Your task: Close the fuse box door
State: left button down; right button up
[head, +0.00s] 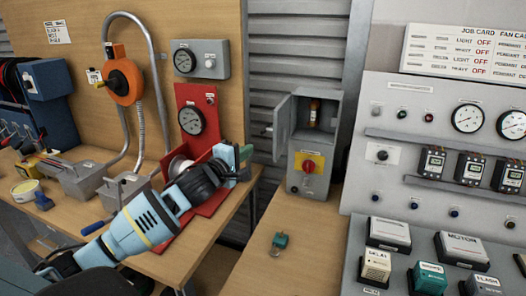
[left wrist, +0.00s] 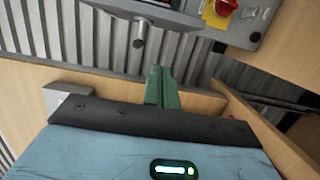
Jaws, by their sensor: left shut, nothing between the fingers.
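The grey fuse box (head: 318,188) stands upright on the bench, with a red rotary switch on a yellow plate (head: 309,165) on its lower front. Its door (head: 284,124) stands open, swung out to the left, and an orange-brown fuse (head: 314,112) shows inside. In the left wrist view the door (left wrist: 160,12) is at the top, with a dark knob (left wrist: 139,43) sticking out below it. My left gripper (head: 246,153) is left of the door and lower than it, apart from it. Its green fingers (left wrist: 162,86) are together and empty. My right gripper is out of view.
A red gauge stand (head: 193,118) is behind and left of my left arm. A grey control panel (head: 385,110) rises right of the fuse box. A small green padlock-like item (head: 280,241) lies on the bench in front. The bench (head: 315,245) around it is clear.

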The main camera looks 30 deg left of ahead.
pick_arm(q)
jog(key=shift+w+d+p, duration=0.35)
jog(key=shift+w+d, duration=1.25)
jog(key=shift+d, duration=0.3)
jog(key=shift+d, duration=0.1)
